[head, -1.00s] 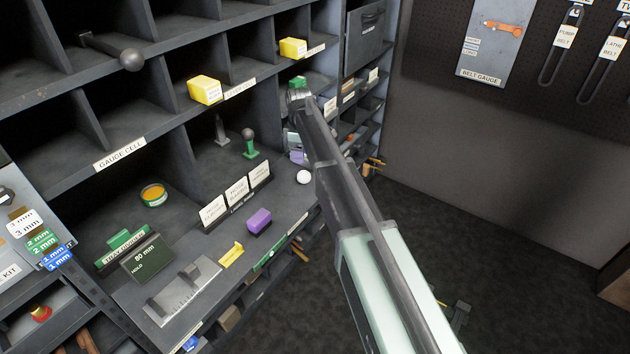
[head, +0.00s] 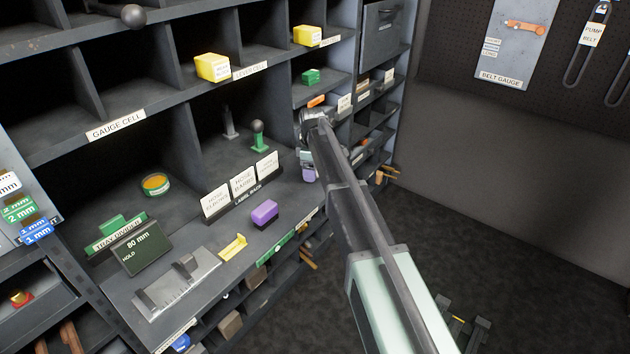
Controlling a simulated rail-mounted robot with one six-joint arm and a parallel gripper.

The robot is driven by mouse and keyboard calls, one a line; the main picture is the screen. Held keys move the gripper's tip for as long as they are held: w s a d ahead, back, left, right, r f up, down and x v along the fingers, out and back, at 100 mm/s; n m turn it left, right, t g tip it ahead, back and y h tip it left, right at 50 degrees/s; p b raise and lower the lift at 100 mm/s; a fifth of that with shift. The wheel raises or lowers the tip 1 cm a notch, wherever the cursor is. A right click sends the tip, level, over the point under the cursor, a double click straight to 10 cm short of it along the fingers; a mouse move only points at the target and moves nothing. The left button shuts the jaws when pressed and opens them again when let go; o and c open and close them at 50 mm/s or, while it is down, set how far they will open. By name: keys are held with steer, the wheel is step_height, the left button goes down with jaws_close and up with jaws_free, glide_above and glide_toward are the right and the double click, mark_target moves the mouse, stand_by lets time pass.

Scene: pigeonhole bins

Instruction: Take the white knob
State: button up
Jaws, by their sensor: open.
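The white knob is not visible now; the spot on the shelf deck where it lay, right of the label rack, is covered by my gripper. My gripper (head: 308,170) is at the end of my arm, low at the right end of the open bay, just right of the label cards. Its jaws are open, but they are small and partly hidden by my wrist. I cannot tell whether they touch the knob or are around it.
A label rack (head: 243,190) with white cards stands just left of my gripper. A purple block (head: 264,213) and yellow piece (head: 233,247) lie in front of it. A green stand with a grey ball (head: 258,138) is behind. Upright dividers stand nearby.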

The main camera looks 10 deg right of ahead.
steer(key=shift+r, duration=0.1)
steer(key=c, duration=0.9)
steer(key=shift+r+p, duration=0.1)
steer(key=shift+p, duration=0.2)
step_height(320, 180, up, 20)
steer(key=p, duration=1.9)
steer(key=shift+p, duration=0.4)
